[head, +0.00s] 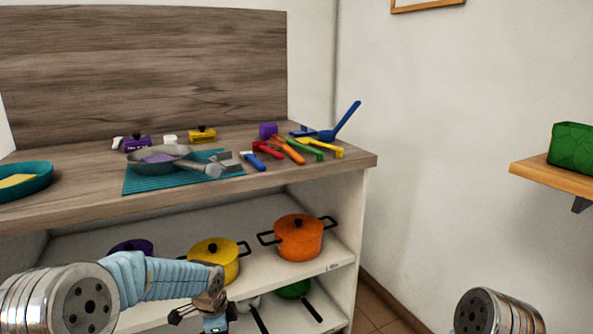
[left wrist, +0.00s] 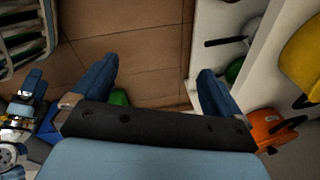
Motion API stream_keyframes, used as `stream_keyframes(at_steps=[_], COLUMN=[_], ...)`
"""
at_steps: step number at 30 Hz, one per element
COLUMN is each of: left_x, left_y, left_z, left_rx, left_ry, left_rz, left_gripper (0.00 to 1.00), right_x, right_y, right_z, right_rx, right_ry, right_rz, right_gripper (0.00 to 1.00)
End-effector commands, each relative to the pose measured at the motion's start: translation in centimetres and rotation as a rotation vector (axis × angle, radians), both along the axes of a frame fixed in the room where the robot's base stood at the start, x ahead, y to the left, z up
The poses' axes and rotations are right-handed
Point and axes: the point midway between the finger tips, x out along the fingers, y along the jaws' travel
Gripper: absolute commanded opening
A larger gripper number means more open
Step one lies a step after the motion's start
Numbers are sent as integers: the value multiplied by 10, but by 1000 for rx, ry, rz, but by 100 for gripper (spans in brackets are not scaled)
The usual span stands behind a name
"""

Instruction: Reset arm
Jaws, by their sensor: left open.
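My left arm comes in from the lower left of the head view, and its gripper (head: 204,312) hangs at the bottom edge, in front of the lower shelves. In the left wrist view the two blue fingers of my left gripper (left wrist: 157,84) are spread wide with nothing between them; the brown tiled floor shows beyond. In the head view only a silver joint of my right arm shows at the lower right; its gripper is not visible. No washer is visible.
The wooden counter (head: 85,205) holds a pan (head: 165,152), a teal mat (head: 140,184) and colourful utensils. Yellow (head: 212,256) and orange (head: 298,240) pots stand on the shelf below. A wall shelf (head: 553,178) holds a green basket (head: 572,148). Open floor (head: 378,310) lies right of the counter.

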Motion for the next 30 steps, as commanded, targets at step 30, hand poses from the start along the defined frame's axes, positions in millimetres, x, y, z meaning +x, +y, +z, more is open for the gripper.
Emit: stream_keyframes(at_steps=[30], left_x=[-262], left_y=[-74], left_z=[-224], left_rx=[-419], left_ry=[426], left_rz=[1468], left_gripper=[100], right_x=[0], right_y=[0], right_z=[0], right_rx=[0], right_ry=[0], right_rz=[0], right_gripper=[82])
